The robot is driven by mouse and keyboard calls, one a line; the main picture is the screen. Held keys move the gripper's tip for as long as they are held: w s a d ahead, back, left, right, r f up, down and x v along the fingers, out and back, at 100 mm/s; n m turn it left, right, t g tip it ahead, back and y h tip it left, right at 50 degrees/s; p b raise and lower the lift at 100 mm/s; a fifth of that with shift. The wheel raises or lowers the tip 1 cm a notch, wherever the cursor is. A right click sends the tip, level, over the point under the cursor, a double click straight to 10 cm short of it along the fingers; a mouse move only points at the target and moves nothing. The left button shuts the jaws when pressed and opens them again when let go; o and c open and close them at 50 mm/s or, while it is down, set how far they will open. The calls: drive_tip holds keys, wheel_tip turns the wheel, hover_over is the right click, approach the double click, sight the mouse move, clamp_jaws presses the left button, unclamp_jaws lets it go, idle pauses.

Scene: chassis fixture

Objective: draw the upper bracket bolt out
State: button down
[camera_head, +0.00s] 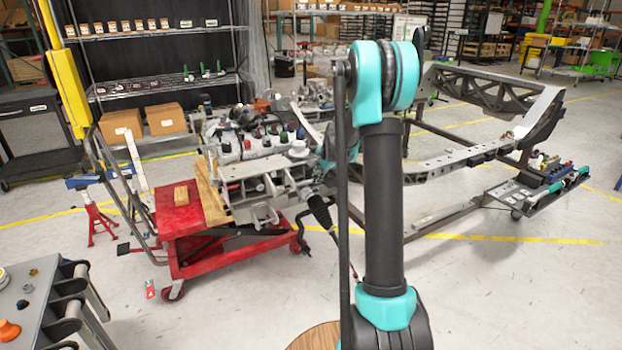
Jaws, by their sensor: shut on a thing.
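My own arm, with teal joints and a dark link, stands upright through the middle of the head view and blocks part of the work area. A further teal part of my arm shows just behind it, by the engine assembly. I cannot make out my gripper; it seems hidden behind the arm. The upper bracket bolt and its bracket cannot be picked out at this distance. The grey chassis frame (437,165) runs from the middle to the right. The engine and gearbox assembly (262,187) sits to the left of my arm, on a red lift cart (190,224).
A red jack stand (100,222) is left of the cart. A grey tool cart (30,295) fills the lower left corner. A low tray of tools (535,188) stands at the right. Shelves line the back. The floor at the lower right is clear.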

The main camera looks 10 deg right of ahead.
drive_tip(key=shift+d, duration=0.15)
drive_tip(key=c, duration=1.4)
unclamp_jaws()
drive_tip(key=v, duration=1.2)
